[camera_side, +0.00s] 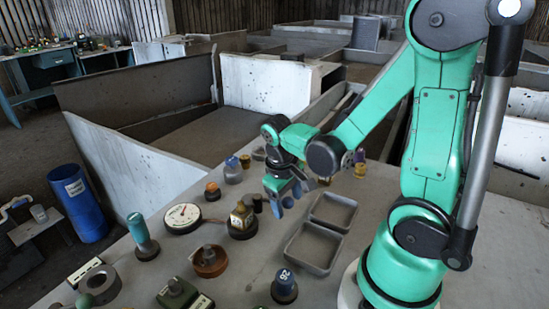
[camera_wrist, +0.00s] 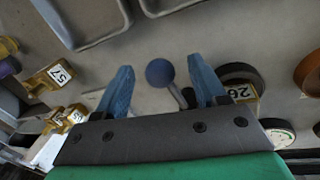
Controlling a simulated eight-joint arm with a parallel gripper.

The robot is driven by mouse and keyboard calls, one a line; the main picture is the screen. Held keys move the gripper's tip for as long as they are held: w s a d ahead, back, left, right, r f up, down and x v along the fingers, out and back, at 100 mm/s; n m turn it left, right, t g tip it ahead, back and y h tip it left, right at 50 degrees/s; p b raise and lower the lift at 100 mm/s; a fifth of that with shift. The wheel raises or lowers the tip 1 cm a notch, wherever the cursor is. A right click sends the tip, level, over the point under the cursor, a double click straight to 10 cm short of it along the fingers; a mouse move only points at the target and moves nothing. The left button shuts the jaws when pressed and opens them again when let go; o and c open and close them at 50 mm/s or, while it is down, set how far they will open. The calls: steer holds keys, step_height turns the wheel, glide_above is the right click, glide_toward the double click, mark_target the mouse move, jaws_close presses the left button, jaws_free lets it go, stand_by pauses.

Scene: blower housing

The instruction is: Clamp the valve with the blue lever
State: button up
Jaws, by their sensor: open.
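In the wrist view a round blue knob (camera_wrist: 160,72) on a short grey lever (camera_wrist: 178,96) shows between the two blue fingers of my gripper (camera_wrist: 160,64). The lever runs down to a small dark part near the right finger; most of the valve body is hidden behind my gripper. The fingers are spread with clear gaps on both sides of the knob, and nothing is held. In the side view my gripper (camera_side: 287,199) points down low over the table, left of the grey trays. There I cannot make out the valve clearly behind the fingers.
Two grey trays (camera_side: 321,269) stand right of my gripper. A brass block on a black base (camera_side: 241,219) stands close to its left. A dial gauge (camera_side: 182,216), a copper-coloured ring part (camera_side: 209,268) and a blue part (camera_side: 285,288) stand around. A dark ring (camera_wrist: 262,78) lies near the right finger.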

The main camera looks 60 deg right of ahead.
jaws_close()
stand_by(1.4)
